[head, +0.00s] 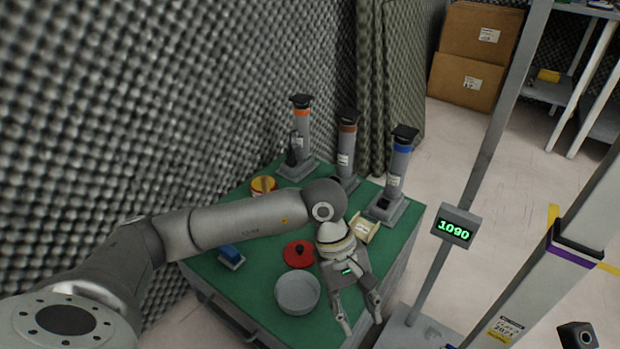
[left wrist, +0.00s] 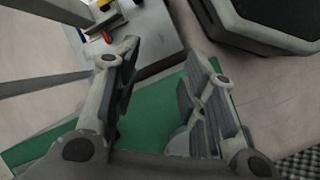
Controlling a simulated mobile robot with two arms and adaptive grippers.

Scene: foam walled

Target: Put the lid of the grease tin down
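A red round lid with a dark knob (head: 298,254) lies on the green table top (head: 258,285), knob up. An open, round grey tin (head: 297,293) stands just in front of it, uncovered; I take it for the grease tin. The lid and tin lie close together. My left gripper (head: 361,326) is to the right of the tin, near the table's front right edge, pointing down. Its fingers are apart and empty, as the left wrist view (left wrist: 168,62) also shows. My right gripper is in no view.
Three tall grey dispensers with orange (head: 301,120), brown (head: 347,142) and blue (head: 400,160) bands stand at the back. A small open box (head: 363,229), a blue block (head: 230,256) and a yellow-and-red tin (head: 263,185) are on the table. Foam walls border the left and back.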

